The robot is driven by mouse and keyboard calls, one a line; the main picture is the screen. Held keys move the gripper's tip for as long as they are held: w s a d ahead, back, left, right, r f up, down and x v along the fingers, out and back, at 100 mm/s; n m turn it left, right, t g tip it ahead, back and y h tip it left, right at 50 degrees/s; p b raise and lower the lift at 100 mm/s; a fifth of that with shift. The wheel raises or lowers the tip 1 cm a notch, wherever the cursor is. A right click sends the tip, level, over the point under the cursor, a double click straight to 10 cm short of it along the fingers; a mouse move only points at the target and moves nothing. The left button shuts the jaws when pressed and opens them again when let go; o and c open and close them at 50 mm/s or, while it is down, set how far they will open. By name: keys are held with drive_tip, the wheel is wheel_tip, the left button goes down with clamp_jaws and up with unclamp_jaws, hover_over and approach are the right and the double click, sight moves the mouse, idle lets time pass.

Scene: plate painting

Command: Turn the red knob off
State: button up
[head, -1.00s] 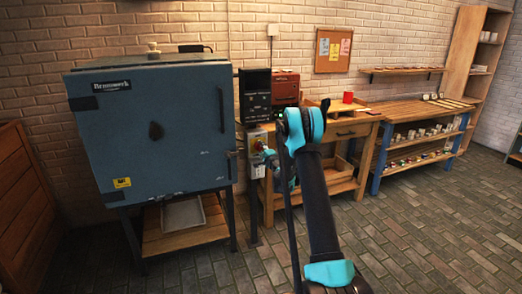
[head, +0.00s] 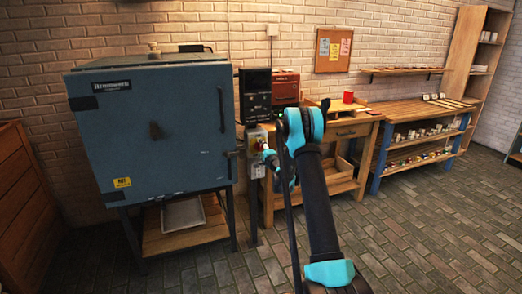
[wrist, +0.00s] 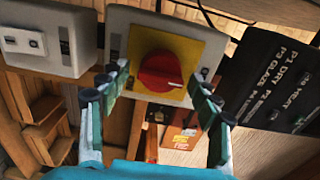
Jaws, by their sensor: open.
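The red knob (wrist: 161,71) is round with a white mark on its right side. It sits on a yellow plate (wrist: 188,49) on a pale switch box (wrist: 118,22) in the wrist view. My gripper (wrist: 162,82) is open, with one finger on each side of the knob in that view and nothing between them gripped. I cannot tell whether a finger touches the knob. In the head view the switch box (head: 257,170) stands right of the blue kiln, and my gripper (head: 262,152) is in front of it, hiding part of the knob.
The blue kiln (head: 160,130) stands close on the left. A black control box (head: 256,97) is above the switch box. A white socket box (wrist: 50,40) is beside the switch. The brick floor at right is clear.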

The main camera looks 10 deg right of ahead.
drive_tip(key=v, duration=1.2)
drive_tip(key=shift+f, duration=0.1)
drive_tip(key=shift+s+a, duration=0.1)
drive_tip(key=s+a+r+n+g+y, duration=0.1)
drive_tip(key=s+a+r+n+g, duration=0.15)
drive_tip(key=s, duration=0.45)
drive_tip(key=s+a+r+n+g, duration=0.2)
drive_tip(key=s+a+n, duration=0.15)
drive_tip(key=s, duration=0.25)
drive_tip(key=s+a+r+n+g+y, duration=0.1)
drive_tip(key=s+a+r+n+g, duration=0.2)
drive_tip(key=s, duration=0.4)
drive_tip(key=s+d+f+n+g+h, duration=0.2)
drive_tip(key=s+d+f, duration=0.1)
drive_tip(key=s, duration=0.8)
drive_tip(key=s+d+f+n+g+h, duration=0.1)
drive_tip(key=s+d+f+n+h, duration=0.1)
drive_tip(key=s, duration=0.8)
drive_tip(key=s+d+f+n+g+h, duration=0.2)
drive_tip(key=s+d+f, duration=0.2)
drive_tip(key=s, duration=0.7)
drive_tip(key=shift+s+d+f+g, duration=0.35)
drive_tip(key=shift+s+f, duration=0.05)
drive_tip(key=shift+f, duration=0.05)
